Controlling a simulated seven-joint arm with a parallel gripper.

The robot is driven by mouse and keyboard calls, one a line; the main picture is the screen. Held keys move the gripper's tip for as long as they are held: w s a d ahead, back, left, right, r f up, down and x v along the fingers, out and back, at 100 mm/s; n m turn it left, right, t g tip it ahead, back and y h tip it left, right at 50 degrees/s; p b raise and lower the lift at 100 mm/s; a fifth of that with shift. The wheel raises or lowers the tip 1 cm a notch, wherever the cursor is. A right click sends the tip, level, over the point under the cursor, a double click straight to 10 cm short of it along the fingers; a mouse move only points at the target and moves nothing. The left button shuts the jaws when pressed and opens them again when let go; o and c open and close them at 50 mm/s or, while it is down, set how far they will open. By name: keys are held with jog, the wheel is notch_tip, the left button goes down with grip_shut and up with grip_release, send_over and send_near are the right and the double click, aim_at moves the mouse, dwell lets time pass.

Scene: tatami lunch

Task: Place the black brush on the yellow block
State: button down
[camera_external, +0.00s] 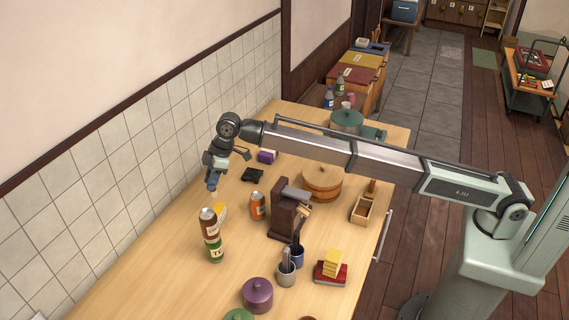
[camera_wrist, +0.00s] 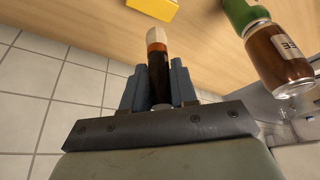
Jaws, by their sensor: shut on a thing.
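My gripper (camera_external: 212,184) hangs above the left side of the table, near the tiled wall. In the wrist view its blue fingers (camera_wrist: 160,88) are shut on the black brush (camera_wrist: 158,75), which has an orange band and a pale tip pointing away from the gripper. I cannot make out the brush in the external view. The yellow block (camera_external: 221,209) lies on the table below and slightly right of my gripper, partly hidden by a tall canister. It shows at the top edge of the wrist view (camera_wrist: 153,8), apart from the brush tip.
The brown and green canister (camera_external: 215,249) stands close to the yellow block and also shows in the wrist view (camera_wrist: 278,58). An orange can (camera_external: 258,206) and a dark brown stand (camera_external: 283,212) are to the right. A purple pot (camera_external: 257,295) stands in front.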

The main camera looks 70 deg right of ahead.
aim_at(214, 194)
jog(key=shift+f, duration=3.15)
jog(key=shift+f, duration=0.1)
jog(key=c, duration=0.9)
grip_release()
jog(key=v, duration=1.2)
